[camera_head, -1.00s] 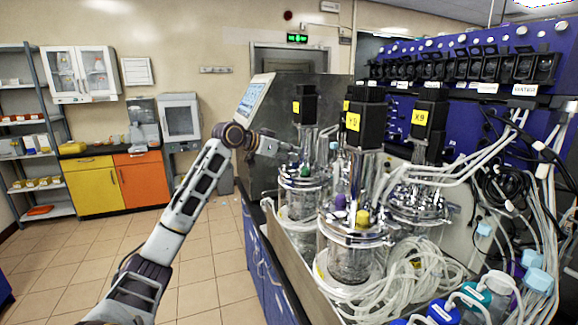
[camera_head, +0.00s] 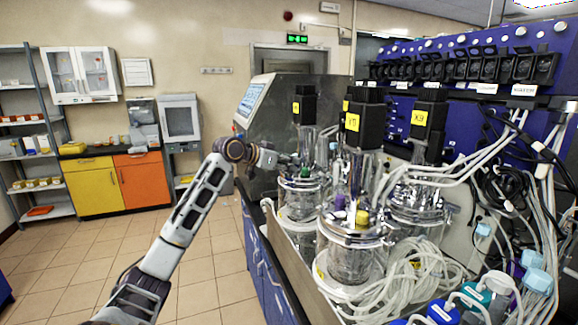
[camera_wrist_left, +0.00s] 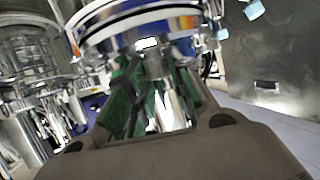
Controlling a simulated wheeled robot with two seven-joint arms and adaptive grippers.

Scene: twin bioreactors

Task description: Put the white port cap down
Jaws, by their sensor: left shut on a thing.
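My left gripper (camera_head: 292,161) reaches in from the left to the rear-left glass bioreactor (camera_head: 300,198), at the height of its metal head plate. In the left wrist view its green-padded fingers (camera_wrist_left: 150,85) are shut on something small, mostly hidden. A small white patch (camera_wrist_left: 148,43) shows at the fingertips and fits the white port cap, but its outline is unclear. Shiny metal fittings lie right behind the fingers. In the head view the cap cannot be made out. My right gripper is not in view.
A front bioreactor (camera_head: 352,240) with a purple and a yellow cap stands close by, with coiled clear tubing (camera_head: 400,285) at its foot. Black motors (camera_head: 365,125) rise above the vessels. A grey control cabinet with a screen (camera_head: 252,98) stands behind my wrist. Floor at left is clear.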

